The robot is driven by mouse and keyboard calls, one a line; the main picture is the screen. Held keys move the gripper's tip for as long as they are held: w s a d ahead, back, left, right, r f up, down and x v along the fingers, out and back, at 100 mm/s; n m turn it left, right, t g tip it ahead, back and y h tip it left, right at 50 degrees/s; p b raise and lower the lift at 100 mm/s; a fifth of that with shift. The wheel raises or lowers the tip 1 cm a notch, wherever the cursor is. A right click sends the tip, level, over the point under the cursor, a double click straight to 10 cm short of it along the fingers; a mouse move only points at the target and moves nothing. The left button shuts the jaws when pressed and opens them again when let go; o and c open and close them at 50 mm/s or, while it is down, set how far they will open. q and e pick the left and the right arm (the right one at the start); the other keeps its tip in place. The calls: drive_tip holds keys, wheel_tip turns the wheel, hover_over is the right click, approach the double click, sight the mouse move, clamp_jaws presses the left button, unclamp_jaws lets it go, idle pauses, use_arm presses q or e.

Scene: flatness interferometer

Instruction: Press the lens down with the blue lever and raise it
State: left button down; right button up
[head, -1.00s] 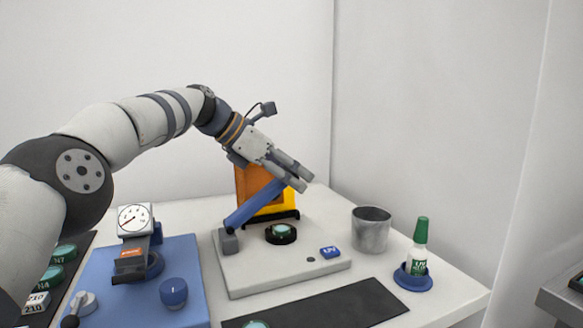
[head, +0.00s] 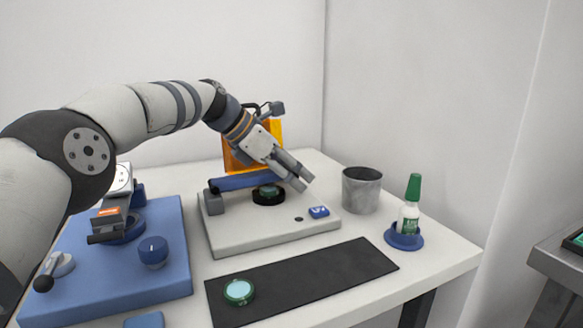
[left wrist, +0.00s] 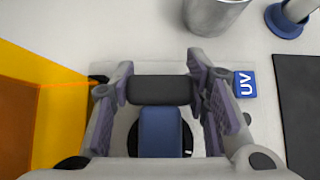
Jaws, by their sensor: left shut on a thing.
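The blue lever (head: 238,182) lies nearly level, running from its grey pivot block (head: 214,202) over the black seat (head: 268,197) on the white base. My left gripper (head: 301,180) is shut on the lever's dark end grip. In the left wrist view its fingers (left wrist: 161,75) stand on both sides of this dark grip (left wrist: 160,91), with the blue arm (left wrist: 161,133) below it. Whether the lever touches the lens is hidden. My right gripper is not in view.
An orange panel (head: 233,160) stands behind the base. A blue UV button (head: 318,211) sits at its right front. A metal cup (head: 361,190) and a green-capped bottle (head: 410,207) stand to the right. A black mat (head: 320,274) with another green lens (head: 239,291) lies in front.

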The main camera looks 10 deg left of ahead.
sight(256, 173)
use_arm(q)
drive_tip(key=shift+d+f, duration=0.2)
drive_tip(key=shift+d, duration=0.05)
drive_tip(key=c, duration=1.3)
unclamp_jaws()
drive_tip(key=o, duration=0.4)
drive_tip(key=shift+w+d, duration=0.1)
drive_tip(key=shift+d, duration=0.05)
drive_tip(key=shift+a+r, duration=0.15)
drive_tip(key=shift+a, duration=0.2)
drive_tip(key=v, duration=1.1)
drive_tip(key=shift+s+r, duration=0.25)
